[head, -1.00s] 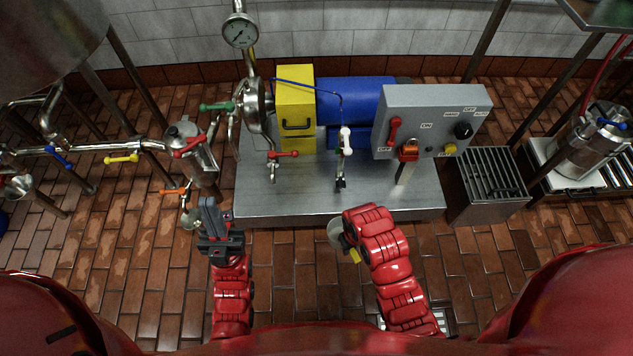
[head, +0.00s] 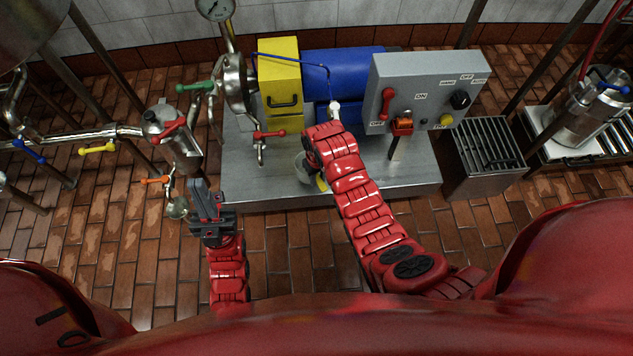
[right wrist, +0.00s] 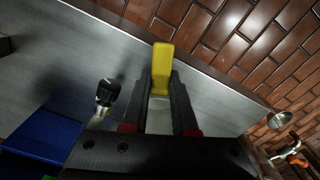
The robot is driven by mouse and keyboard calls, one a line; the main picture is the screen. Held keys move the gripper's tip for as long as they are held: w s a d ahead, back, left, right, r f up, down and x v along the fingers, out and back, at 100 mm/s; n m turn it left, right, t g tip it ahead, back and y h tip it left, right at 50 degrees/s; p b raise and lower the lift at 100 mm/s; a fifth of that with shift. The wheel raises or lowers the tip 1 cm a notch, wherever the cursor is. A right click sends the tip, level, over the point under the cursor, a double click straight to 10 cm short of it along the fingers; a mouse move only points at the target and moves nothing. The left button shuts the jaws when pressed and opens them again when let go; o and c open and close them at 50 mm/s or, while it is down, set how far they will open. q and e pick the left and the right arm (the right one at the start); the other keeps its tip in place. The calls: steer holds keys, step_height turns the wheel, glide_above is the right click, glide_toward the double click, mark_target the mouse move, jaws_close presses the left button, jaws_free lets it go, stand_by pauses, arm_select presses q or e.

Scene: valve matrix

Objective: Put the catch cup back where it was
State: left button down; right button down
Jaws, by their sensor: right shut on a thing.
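A grey switch box (head: 425,92) stands right. Orange-handled valve (head: 155,180) is near my left gripper.

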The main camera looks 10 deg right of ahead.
steer(key=shift+w+a, duration=0.2)
steer(key=shift+w, duration=0.2)
step_height(320, 180, down, 3)
steer(key=shift+f+b, duration=0.1)
steer(key=shift+b, duration=0.75)
steer(key=shift+f, duration=0.15)
steer(key=shift+f, duration=0.15)
steer(key=c, duration=0.7)
jaws_free()
